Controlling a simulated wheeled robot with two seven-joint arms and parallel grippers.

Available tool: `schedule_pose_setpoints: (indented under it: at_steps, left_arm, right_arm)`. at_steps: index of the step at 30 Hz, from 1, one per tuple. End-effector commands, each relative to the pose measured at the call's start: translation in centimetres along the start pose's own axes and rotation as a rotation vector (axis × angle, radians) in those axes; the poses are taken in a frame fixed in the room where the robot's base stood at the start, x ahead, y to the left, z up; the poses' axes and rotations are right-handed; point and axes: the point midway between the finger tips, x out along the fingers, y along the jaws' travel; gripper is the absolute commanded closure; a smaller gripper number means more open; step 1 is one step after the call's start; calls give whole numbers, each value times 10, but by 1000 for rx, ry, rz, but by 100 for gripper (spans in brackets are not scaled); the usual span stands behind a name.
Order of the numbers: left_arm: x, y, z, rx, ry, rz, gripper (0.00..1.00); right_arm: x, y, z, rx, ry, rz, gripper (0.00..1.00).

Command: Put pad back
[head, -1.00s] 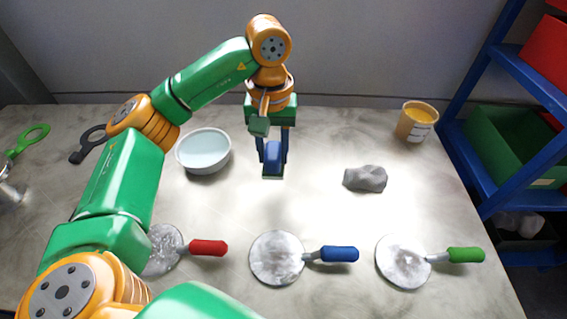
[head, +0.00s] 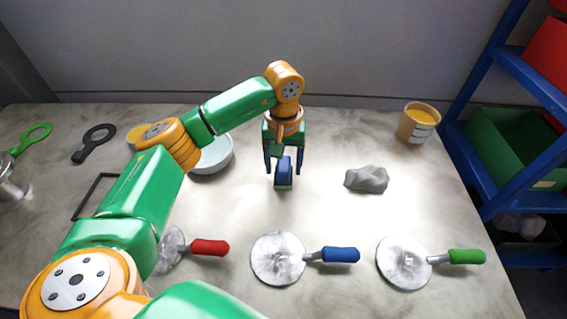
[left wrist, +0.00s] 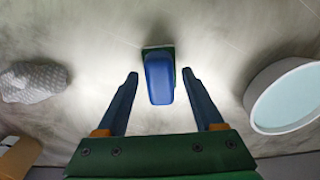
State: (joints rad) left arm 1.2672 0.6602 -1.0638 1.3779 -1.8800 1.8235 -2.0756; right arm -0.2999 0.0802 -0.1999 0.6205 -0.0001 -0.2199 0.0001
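The pad (head: 284,174) has a blue grip on a green base and appears to rest upright on the table, right of the bowl. My left gripper (head: 283,171) is open above it, one finger on each side. In the left wrist view the pad (left wrist: 159,78) sits centred between and just beyond the fingertips (left wrist: 160,73), with a gap on both sides. A black rectangular outline (head: 84,202) lies on the table at left, partly hidden by my left arm. My right gripper is not in view.
Discs with red, blue (head: 278,258) and green (head: 404,261) handles lie in front. An orange-filled cup (head: 417,122) stands back right, near a blue shelf (head: 508,180).

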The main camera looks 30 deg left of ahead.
Motion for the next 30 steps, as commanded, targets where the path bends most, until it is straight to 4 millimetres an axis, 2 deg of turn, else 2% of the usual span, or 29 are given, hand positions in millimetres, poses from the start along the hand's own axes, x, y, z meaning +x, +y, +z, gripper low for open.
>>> schedule_pose_setpoints:
  at_steps: [7, 11, 14, 18, 23, 27, 30]
  left_arm:
    - [-1, 0, 0, 0, 0, 0, 31]
    - [-10, 0, 0, 0, 1, 0, 31]
    - [-30, 1, -1, -1, 5, 3, 31]
    - [-68, 1, -1, -1, 5, 4, 31]
    - [-106, 0, -1, 0, 3, 1, 31]
    - [-122, 0, 0, 0, 1, 1, 31]
    - [-124, 0, 0, 0, 0, 0, 31]
  right_arm:
    - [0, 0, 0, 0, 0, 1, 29]
    - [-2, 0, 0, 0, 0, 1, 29]
    - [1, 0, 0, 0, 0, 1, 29]
    - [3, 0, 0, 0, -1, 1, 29]
    - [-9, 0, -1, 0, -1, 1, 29]
    - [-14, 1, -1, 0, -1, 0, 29]
    - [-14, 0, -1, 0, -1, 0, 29]
